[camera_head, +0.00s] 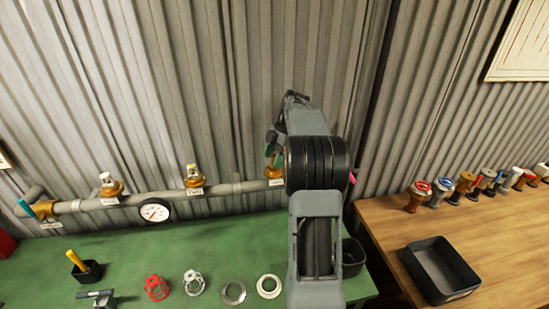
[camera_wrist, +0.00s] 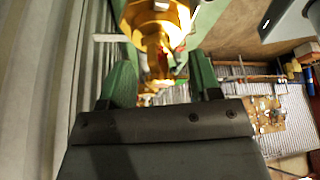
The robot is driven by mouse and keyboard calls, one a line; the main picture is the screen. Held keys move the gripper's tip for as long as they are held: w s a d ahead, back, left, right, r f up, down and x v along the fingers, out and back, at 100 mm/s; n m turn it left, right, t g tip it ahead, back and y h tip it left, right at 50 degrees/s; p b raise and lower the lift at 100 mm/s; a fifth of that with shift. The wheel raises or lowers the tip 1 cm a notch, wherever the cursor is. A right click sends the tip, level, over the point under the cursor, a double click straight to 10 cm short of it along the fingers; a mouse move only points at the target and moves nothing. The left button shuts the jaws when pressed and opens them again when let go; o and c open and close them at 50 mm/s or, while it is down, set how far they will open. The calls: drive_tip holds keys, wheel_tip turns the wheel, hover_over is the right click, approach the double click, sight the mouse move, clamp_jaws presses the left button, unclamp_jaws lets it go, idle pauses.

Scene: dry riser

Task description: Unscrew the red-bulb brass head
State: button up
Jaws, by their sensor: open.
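A brass head (camera_head: 275,172) sits on the right part of the grey pipe (camera_head: 230,188), above a white tag and partly hidden by my arm. In the wrist view the brass head (camera_wrist: 150,30) fills the top middle, with a small red spot on it that may be its bulb. My gripper (camera_head: 273,147) is at this head; its green fingers show in the wrist view (camera_wrist: 163,78), apart, with brass between and beyond them. I cannot tell whether they touch it. Two more brass heads, left (camera_head: 110,187) and middle (camera_head: 193,179), stand upright on the pipe; their bulb colours are unclear.
A gauge (camera_head: 154,211) hangs at the pipe. The green bench (camera_head: 130,250) holds a red cage (camera_head: 157,287), a pale cage (camera_head: 194,282), rings (camera_head: 269,286) and a yellow-handled tool (camera_head: 76,260). The wooden bench has several heads (camera_head: 418,194) and a black tray (camera_head: 440,268).

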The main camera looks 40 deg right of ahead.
drive_tip(key=m+t+b, duration=0.1)
drive_tip(key=m, duration=0.1)
drive_tip(key=shift+f+m+b, duration=0.2)
drive_tip(key=shift+m+b, duration=0.1)
drive_tip(key=shift+m, duration=0.1)
drive_tip(key=shift+r+m+t+h+b, duration=0.1)
drive_tip(key=shift+m+t+h+b, duration=0.3)
drive_tip(key=shift+m, duration=0.8)
drive_tip(key=m+t+b, duration=0.1)
drive_tip(key=m+b, duration=0.1)
drive_tip(key=m, duration=0.1)
drive_tip(key=shift+m+h, duration=0.3)
drive_tip(key=shift+h, duration=0.1)
drive_tip(key=m+t+h+b, duration=0.1)
drive_tip(key=m, duration=0.3)
drive_tip(key=m+h, duration=0.1)
drive_tip(key=m, duration=0.2)
drive_tip(key=shift+r+m+h, duration=0.1)
drive_tip(key=shift+m+h, duration=0.3)
